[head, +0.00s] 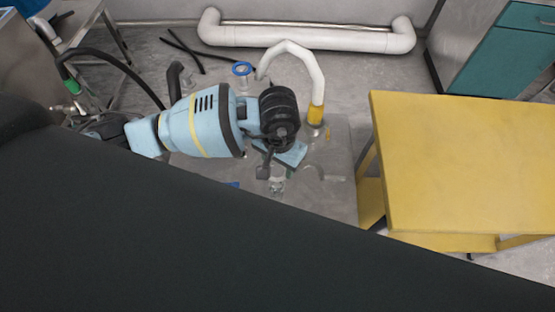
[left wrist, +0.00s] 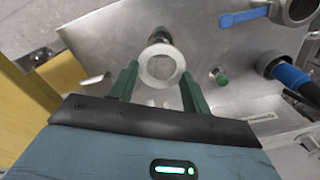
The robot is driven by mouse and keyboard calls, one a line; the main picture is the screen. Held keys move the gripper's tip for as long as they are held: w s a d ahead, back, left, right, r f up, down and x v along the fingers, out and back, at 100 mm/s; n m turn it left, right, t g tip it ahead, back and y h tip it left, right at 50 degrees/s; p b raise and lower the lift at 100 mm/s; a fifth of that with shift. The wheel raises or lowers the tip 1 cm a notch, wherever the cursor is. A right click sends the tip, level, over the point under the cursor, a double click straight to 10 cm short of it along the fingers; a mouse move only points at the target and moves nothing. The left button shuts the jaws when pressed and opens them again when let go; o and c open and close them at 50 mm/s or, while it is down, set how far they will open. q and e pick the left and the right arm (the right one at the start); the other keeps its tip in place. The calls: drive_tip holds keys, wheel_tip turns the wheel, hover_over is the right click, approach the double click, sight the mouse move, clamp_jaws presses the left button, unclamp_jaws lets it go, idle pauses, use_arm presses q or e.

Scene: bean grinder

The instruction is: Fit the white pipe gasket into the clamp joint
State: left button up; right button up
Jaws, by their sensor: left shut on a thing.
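The white pipe gasket (left wrist: 144,68) is a pale ring in the left wrist view, between the two green fingertips of my left gripper (left wrist: 160,72). The gripper is shut on the ring's rim from both sides. A round metal pipe end (left wrist: 160,36), likely the clamp joint, shows just beyond the ring's upper edge; I cannot tell whether they touch. In the head view my left gripper (head: 277,174) points down over the grey metal top, and the gasket is too small there to make out clearly. My right gripper is not in view.
A blue-handled valve (left wrist: 245,17), a pipe with a blue collar (left wrist: 288,74) and a small green-tipped fitting (left wrist: 220,77) stand near the gripper. A white bent pipe with a yellow collar (head: 315,115) rises behind it. A yellow table (head: 460,160) stands at the right.

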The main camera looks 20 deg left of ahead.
sight(278, 179)
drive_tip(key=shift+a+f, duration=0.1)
